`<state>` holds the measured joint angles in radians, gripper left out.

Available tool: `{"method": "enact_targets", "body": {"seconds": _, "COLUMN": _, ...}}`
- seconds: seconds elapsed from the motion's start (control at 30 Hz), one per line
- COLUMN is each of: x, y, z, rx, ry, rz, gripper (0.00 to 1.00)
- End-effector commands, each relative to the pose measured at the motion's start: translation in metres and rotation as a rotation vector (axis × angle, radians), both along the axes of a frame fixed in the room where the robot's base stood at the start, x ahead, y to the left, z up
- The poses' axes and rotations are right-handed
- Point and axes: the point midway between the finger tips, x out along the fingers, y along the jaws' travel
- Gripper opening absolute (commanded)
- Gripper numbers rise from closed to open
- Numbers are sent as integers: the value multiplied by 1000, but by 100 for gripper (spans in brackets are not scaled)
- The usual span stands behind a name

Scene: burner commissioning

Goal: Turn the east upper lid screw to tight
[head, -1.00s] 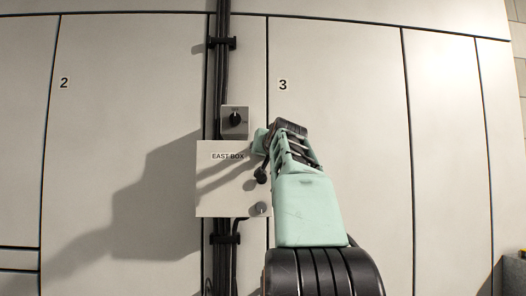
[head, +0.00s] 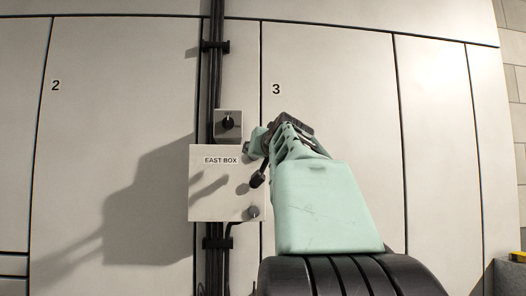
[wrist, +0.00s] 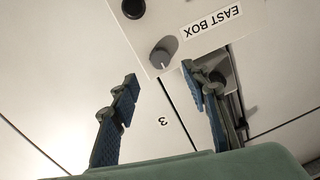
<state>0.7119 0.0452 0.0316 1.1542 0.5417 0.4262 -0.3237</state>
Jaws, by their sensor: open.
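The east box (head: 215,205) is a pale box on the wall with an EAST BOX label; it also shows upside down in the wrist view (wrist: 262,12). The upper lid screw (wrist: 162,57) is a grey round head with a pale raised bar, at the lid corner nearest the number 3. In the head view my gripper hides that corner. A lower screw (head: 253,212) shows at the lid's bottom right. My gripper (head: 253,146) is open and empty at the box's upper right. In the wrist view its fingers (wrist: 159,73) stand apart on either side of the screw's line, with the screw beyond the tips.
A small switch box (head: 228,124) with a black knob sits just above the east box; my right finger partly covers it in the wrist view. A black knob (wrist: 133,8) is on the lid. Black cables (head: 215,75) run vertically behind. The wall panels on both sides are clear.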

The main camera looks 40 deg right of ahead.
Motion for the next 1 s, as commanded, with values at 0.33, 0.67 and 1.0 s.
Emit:
{"method": "enact_targets", "body": {"seconds": 0.33, "x": -39, "y": 19, "z": 0, "rx": 0, "ry": -1, "rz": 0, "gripper": 42}}
{"method": "enact_targets", "body": {"seconds": 0.67, "x": -44, "y": 22, "z": 0, "rx": 0, "ry": 0, "rz": 0, "gripper": 42}}
{"method": "enact_targets", "body": {"seconds": 1.0, "x": -44, "y": 21, "z": 0, "rx": -2, "ry": 1, "rz": -2, "gripper": 42}}
